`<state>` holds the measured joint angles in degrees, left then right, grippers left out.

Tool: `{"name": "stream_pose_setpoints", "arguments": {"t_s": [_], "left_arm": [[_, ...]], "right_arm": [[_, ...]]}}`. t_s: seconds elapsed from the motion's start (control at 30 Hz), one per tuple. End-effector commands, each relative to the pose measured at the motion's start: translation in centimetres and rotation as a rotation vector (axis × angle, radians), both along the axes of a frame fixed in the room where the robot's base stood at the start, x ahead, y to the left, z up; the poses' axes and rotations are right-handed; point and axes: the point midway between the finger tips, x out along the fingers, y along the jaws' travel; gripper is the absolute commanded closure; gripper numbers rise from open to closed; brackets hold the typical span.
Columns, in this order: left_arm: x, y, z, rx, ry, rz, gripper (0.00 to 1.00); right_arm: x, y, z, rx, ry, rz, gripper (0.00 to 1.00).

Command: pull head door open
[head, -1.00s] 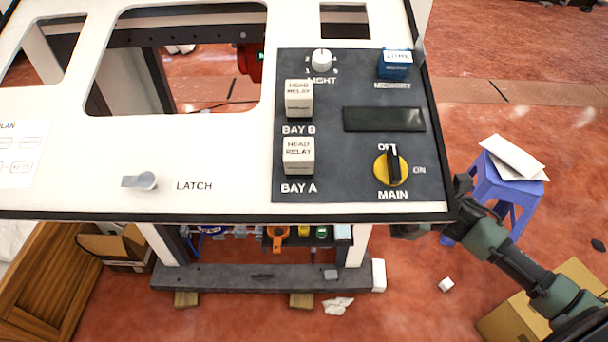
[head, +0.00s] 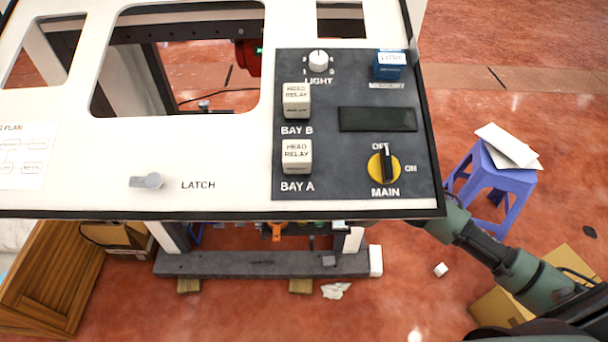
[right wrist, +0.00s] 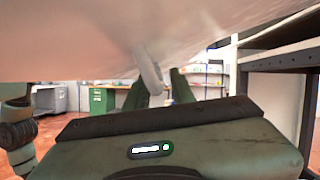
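The white panel (head: 190,150) with a dark edge fills the upper head view; I cannot tell whether it is the head door. A grey latch lever (head: 150,181) beside the word LATCH lies level, pointing left. My right arm reaches in from the lower right and goes behind the panel's right front corner, so its gripper is hidden there. In the right wrist view my right gripper (right wrist: 160,88) has its two green fingers apart. A pale curved piece, like a handle (right wrist: 150,68), hangs from the pale surface above, between the fingertips, nearer the left one. My left gripper is out of view.
A dark control plate (head: 345,165) with relay blocks and a yellow MAIN switch (head: 384,168) sits on the panel's right. A blue stool (head: 492,178) and a cardboard box (head: 505,305) stand near my right arm.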

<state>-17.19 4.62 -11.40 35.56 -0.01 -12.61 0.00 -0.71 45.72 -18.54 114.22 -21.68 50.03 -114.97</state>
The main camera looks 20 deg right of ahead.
Motion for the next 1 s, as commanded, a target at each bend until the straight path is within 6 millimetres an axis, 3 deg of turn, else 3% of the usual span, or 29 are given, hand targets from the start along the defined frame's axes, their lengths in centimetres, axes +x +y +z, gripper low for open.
{"name": "stream_pose_setpoints", "arguments": {"t_s": [0.03,0.07,1.0], "left_arm": [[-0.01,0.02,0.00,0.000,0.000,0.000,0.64],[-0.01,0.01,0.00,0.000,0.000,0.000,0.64],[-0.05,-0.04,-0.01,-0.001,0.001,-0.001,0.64]], "right_arm": [[0.00,-0.02,-0.01,0.000,0.000,0.000,0.93],[0.00,-0.02,-0.01,0.000,0.000,0.000,1.00],[-0.01,-0.03,-0.02,0.000,0.001,0.000,1.00]]}}
